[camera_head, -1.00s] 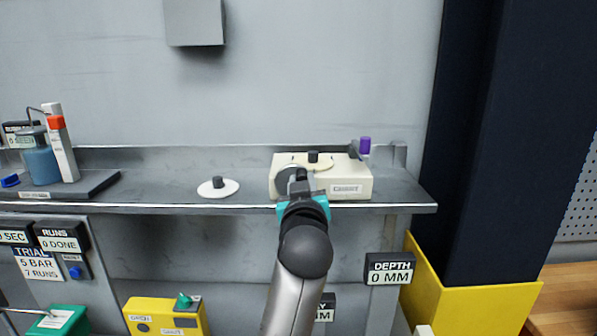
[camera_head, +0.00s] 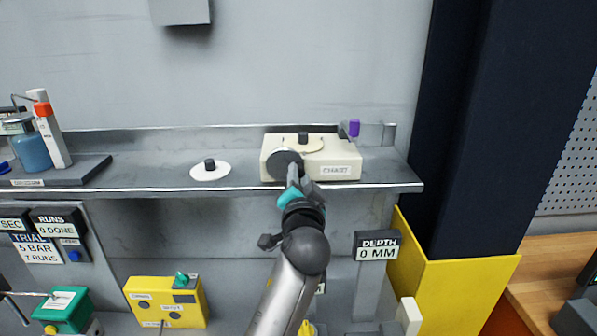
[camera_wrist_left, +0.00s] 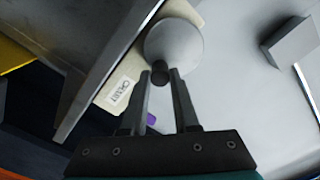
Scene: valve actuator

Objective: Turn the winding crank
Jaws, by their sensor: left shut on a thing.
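The winding crank is a round dark disc (camera_head: 284,160) on the front left of the cream chart box (camera_head: 345,160), which stands on the grey shelf. In the left wrist view the disc (camera_wrist_left: 176,42) looks pale grey, with a short dark knob (camera_wrist_left: 160,74) near its rim. My left gripper (camera_head: 293,177) reaches up to the disc's lower right from below. In the left wrist view its two fingertips (camera_wrist_left: 160,79) are shut on the knob, one on each side. The fingers partly hide the disc's lower right in the head view. My right gripper is not in view.
A white disc with a black knob (camera_head: 210,170) lies on the shelf left of the box. A purple piece (camera_head: 353,128) sits behind the box's right end. A depth display reading 0 MM (camera_head: 377,246) is below the shelf. A yellow-based dark column (camera_head: 462,270) stands right.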

